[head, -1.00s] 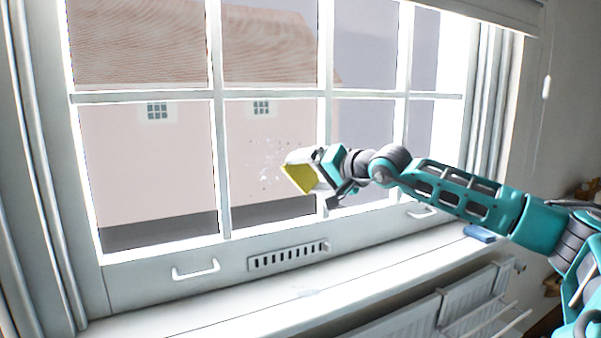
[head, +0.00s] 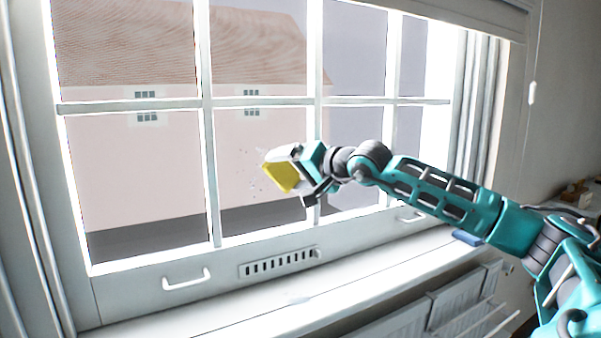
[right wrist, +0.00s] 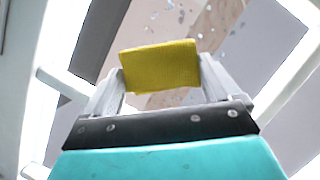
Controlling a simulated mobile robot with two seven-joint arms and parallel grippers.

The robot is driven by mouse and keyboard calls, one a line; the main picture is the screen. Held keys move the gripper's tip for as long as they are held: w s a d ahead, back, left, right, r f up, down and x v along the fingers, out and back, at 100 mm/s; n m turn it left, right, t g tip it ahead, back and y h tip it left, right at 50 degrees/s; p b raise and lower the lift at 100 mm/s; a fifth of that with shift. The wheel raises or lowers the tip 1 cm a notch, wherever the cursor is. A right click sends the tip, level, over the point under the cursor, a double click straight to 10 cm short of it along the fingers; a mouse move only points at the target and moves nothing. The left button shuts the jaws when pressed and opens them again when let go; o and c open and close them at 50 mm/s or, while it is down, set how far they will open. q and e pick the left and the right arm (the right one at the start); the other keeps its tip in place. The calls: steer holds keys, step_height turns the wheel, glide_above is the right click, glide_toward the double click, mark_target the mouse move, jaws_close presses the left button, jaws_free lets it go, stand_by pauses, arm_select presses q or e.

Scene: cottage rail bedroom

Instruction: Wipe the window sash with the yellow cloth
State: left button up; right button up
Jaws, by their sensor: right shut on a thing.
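The window sash (head: 140,262) is white, with glazing bars dividing several panes. Light specks mark the glass (head: 252,166) around the cloth; in the right wrist view specks (right wrist: 228,30) show beyond the cloth. My right gripper (head: 284,172) is shut on the yellow cloth (head: 279,178), in front of a lower middle pane. In the right wrist view the folded yellow cloth (right wrist: 160,66) sits between the two fingers. I cannot tell whether the cloth touches the glass. My left gripper is not in view.
A white handle (head: 188,280) and a slotted vent (head: 278,263) are on the bottom rail. A blue object (head: 467,237) lies at the right end of the sill (head: 240,312). A radiator (head: 440,312) stands below. A blind cord (head: 532,92) hangs at right.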

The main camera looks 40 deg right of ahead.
mark_target(255, 165)
steer(key=shift+w+a, duration=0.1)
steer(key=shift+a, duration=0.45)
steer(key=shift+w+a+b, duration=0.15)
steer(key=shift+w+a, duration=0.1)
steer(key=shift+a, duration=0.75)
steer(key=shift+w+a+b, duration=0.15)
steer(key=shift+w+a, duration=0.1)
steer(key=shift+a, duration=0.75)
steer(key=shift+w+a+r, duration=0.1)
steer(key=shift+w+a, duration=0.1)
steer(key=shift+a, duration=0.65)
steer(key=shift+w+a, duration=0.2)
steer(key=shift+a, duration=0.85)
steer(key=shift+r+p, duration=0.95)
steer(key=shift+r, duration=0.3)
steer(key=shift+d+f, duration=0.1)
steer(key=shift+d, duration=0.3)
steer(key=shift+s+d+f+b, duration=0.1)
steer(key=shift+s+d+b, duration=0.15)
steer(key=shift+d, duration=0.45)
steer(key=shift+s+d+b, duration=0.15)
steer(key=shift+d+b, duration=0.05)
steer(key=shift+d, duration=0.5)
steer(key=s+d, duration=0.2)
steer(key=d, duration=0.6)
